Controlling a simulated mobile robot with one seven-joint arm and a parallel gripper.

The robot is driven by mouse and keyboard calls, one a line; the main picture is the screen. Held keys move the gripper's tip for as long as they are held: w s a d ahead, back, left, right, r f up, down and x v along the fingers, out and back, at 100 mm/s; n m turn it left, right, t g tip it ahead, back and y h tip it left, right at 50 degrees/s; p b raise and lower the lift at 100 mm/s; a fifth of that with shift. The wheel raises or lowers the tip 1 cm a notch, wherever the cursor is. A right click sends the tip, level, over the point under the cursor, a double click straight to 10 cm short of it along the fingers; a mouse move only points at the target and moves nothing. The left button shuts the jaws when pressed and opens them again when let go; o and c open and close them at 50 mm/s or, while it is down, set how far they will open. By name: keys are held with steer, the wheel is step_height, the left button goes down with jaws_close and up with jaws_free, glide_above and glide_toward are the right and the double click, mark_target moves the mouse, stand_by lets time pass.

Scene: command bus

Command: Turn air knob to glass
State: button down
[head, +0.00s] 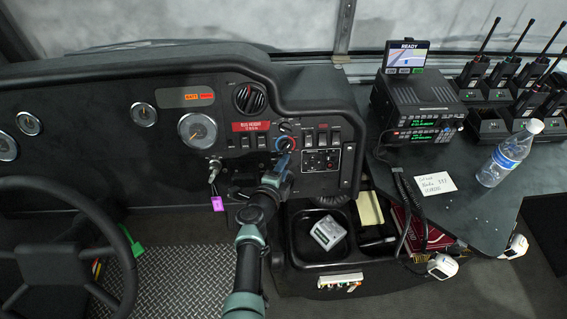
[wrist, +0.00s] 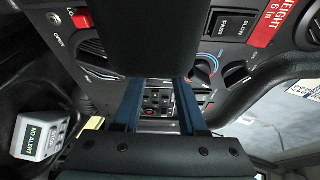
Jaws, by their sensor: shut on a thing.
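My gripper (head: 284,163) reaches up to the dash panel, just below the knob with a red and blue ring (head: 285,144). In the wrist view the two blue fingers of my gripper (wrist: 158,92) point at the panel, with the ringed knob (wrist: 206,68) just right of the right finger and outside the grip. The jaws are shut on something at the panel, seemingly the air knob. That knob is hidden behind the gripper in both views, so its pointer and setting cannot be read.
A small black knob (head: 285,128) sits above the ringed one. Rocker switches (head: 322,136) and a dark switch plate (head: 321,160) lie to the right. A key with a purple tag (head: 217,203) hangs to the left. A bin with a grey device (head: 328,232) is below.

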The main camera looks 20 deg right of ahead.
steer(key=shift+m, duration=0.4)
steer(key=c, duration=0.5)
jaws_free()
steer(key=shift+c, duration=0.2)
steer(key=shift+o, duration=0.4)
steer(key=shift+r, duration=0.1)
steer(key=shift+w+r, duration=0.1)
